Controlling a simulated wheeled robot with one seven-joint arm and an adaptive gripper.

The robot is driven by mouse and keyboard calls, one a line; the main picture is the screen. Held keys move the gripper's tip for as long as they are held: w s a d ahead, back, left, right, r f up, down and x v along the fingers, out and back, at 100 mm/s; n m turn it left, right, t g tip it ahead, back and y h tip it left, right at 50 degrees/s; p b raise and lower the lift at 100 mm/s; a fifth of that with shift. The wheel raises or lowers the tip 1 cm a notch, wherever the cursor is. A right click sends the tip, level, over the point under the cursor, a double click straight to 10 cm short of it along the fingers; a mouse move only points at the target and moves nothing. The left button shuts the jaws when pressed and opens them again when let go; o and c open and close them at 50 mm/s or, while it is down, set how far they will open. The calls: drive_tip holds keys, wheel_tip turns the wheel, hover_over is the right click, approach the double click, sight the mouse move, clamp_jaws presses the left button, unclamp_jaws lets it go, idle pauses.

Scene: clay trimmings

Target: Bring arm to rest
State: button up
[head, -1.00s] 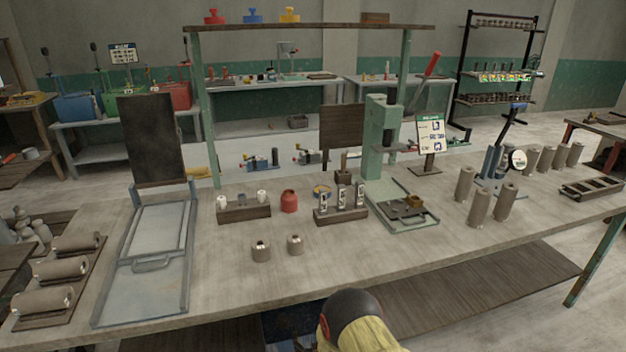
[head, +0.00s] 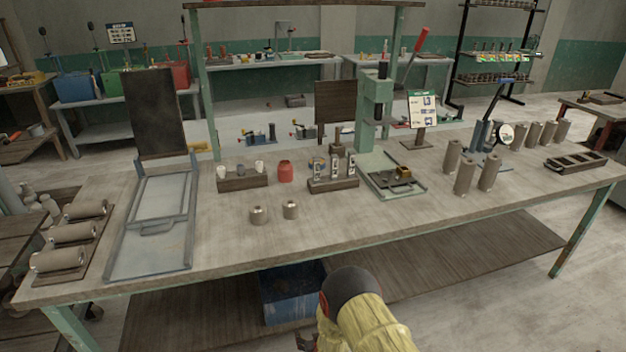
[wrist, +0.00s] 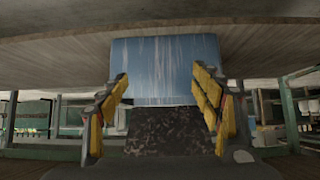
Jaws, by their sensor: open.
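My gripper (wrist: 160,78) is open in the wrist view, with its yellow-padded fingers apart at left and right and nothing held between them. Beyond the fingers is a blue bin (wrist: 165,65), with a dark speckled surface (wrist: 165,130) below it in the picture. In the head view the blue bin (head: 292,297) stands on the lower shelf under the workbench. My yellow and black arm is at the bottom centre, in front of the bench. Only a small dark part near the bottom edge may be my gripper there; its fingers are not clear.
The lower shelf (head: 440,255) is clear to the right. Open floor lies at the right.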

drive_tip(key=s+d+g+h, duration=0.1)
drive_tip(key=s+d+g, duration=0.2)
drive_tip(key=s+g, duration=0.55)
drive_tip(key=s+d+r+m+t+p, duration=0.1)
drive_tip(key=s+d+r, duration=0.4)
drive_tip(key=r, duration=1.5)
drive_tip(key=s+d+r+m+t+h+p, duration=0.1)
drive_tip(key=s+d+r, duration=0.5)
drive_tip(key=s+r, duration=0.7)
drive_tip(key=s+d+r+t+p, duration=0.2)
drive_tip(key=s+d+r+p, duration=0.3)
drive_tip(key=r, duration=2.3)
drive_tip(key=s, duration=0.4)
drive_tip(key=shift+d+r+m, duration=0.2)
drive_tip(key=shift+m, duration=0.2)
